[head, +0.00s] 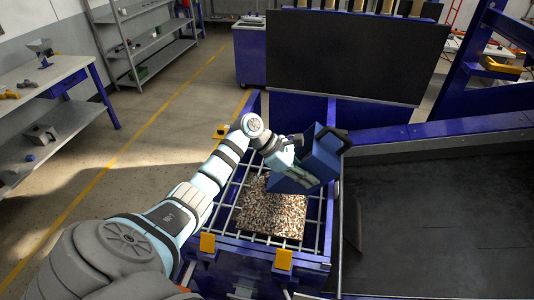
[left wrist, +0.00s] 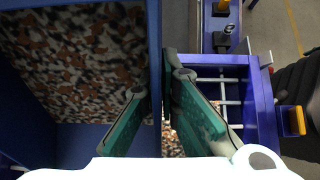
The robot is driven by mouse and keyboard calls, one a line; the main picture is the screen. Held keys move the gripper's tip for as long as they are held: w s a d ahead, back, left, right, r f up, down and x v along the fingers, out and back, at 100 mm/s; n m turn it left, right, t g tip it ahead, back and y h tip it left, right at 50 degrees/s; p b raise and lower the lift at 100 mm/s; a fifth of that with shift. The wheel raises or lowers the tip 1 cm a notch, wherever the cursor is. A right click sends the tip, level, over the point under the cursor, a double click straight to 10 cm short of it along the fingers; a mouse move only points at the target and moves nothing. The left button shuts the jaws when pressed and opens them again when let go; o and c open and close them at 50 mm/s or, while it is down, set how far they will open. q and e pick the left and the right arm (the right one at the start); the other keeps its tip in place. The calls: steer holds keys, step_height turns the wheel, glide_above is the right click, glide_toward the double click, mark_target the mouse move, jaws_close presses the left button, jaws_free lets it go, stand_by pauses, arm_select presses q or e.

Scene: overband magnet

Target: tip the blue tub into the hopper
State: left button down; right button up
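The blue tub (head: 322,158) with a black handle (head: 341,139) is held tilted above the right side of the hopper. The wrist view looks into the tub (left wrist: 80,143), where speckled brown, white and black granules (left wrist: 75,65) show. My left gripper (head: 293,172) is at the tub's near side. In the left wrist view its green fingers (left wrist: 158,90) stand on either side of the tub's wall, closed on it. The hopper (head: 230,252) has a metal bar grid, and a patch of similar granules (head: 272,210) shows at the grid's middle. My right gripper is out of view.
Yellow blocks (head: 207,243) sit on the hopper's front rim. A wide dark belt (head: 440,220) lies to the right, and a dark panel (head: 345,55) stands behind. A workbench (head: 45,85) and shelves (head: 150,45) are at the left, with open floor between.

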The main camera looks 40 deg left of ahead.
mark_target(309, 161)
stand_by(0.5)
arm_select(q)
steer(key=shift+r, duration=0.1)
steer(key=shift+s+a+r+t+h, duration=0.25)
steer(key=shift+a+r+h, duration=0.15)
steer(key=shift+r+h, duration=0.05)
steer(key=shift+s+a+r+t+h, duration=0.2)
steer(key=shift+a+r+t+h, duration=0.05)
steer(key=shift+a+r+h, duration=0.2)
steer(key=shift+d, duration=0.15)
steer(key=shift+s+a+r+t+h, duration=0.25)
steer(key=shift+a+r+h, duration=0.15)
steer(key=shift+a, duration=0.1)
steer(key=shift+s+a+r+t+h, duration=0.15)
steer(key=shift+s+a+r+h, duration=0.05)
steer(key=shift+a+r+h, duration=0.2)
